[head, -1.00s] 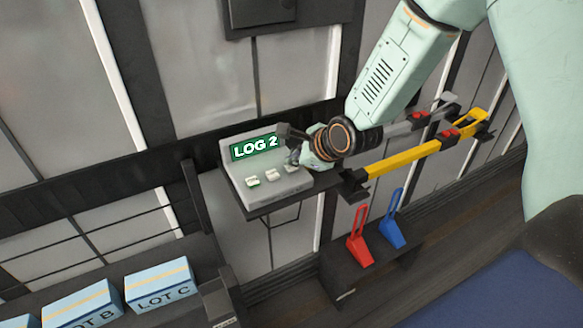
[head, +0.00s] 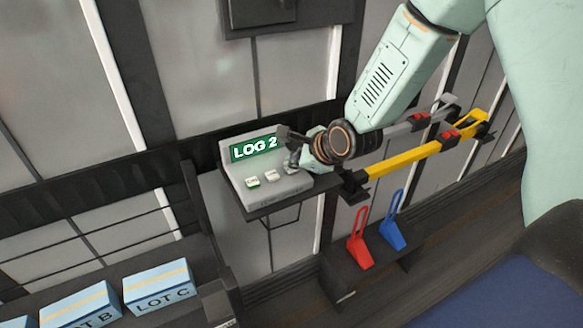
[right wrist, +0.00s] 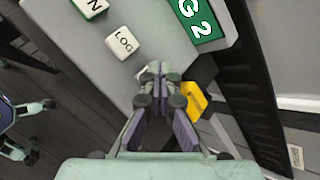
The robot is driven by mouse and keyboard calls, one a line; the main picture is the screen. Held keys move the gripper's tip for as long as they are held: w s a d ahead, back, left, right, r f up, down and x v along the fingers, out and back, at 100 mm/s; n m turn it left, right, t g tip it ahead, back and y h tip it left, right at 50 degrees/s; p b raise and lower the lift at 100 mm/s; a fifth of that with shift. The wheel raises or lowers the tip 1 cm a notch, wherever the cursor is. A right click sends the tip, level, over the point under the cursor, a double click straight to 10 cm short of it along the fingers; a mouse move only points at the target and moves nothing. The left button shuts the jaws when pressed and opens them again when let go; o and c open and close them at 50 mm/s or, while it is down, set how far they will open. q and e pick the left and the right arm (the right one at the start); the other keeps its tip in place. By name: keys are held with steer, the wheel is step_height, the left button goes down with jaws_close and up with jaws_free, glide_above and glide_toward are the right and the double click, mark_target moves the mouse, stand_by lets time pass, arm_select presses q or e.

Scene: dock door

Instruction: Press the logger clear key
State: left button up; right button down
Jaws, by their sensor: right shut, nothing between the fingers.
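The logger (head: 275,193) is a grey console on a small shelf, with a green display (head: 254,149) reading "LOG 2".
A yellow bar (head: 405,158) and a grey bar (head: 395,130) with red parts lie right of the logger. A red lever (head: 359,240) and a blue lever (head: 393,225) stand below. Blue boxes, including LOT C (head: 158,287), sit at lower left.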

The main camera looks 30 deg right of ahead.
mark_target(294, 170)
steer(key=shift+f, duration=0.25)
steer(key=shift+r, duration=0.2)
steer(key=shift+r+p, duration=0.6)
steer(key=shift+r, duration=0.2)
steer(key=shift+r, duration=0.15)
steer(key=shift+r+p, duration=0.6)
steer(key=shift+r, duration=0.05)
steer(key=shift+r+p, duration=1.3)
steer(key=shift+r, duration=0.5)
steer(key=shift+f, duration=0.1)
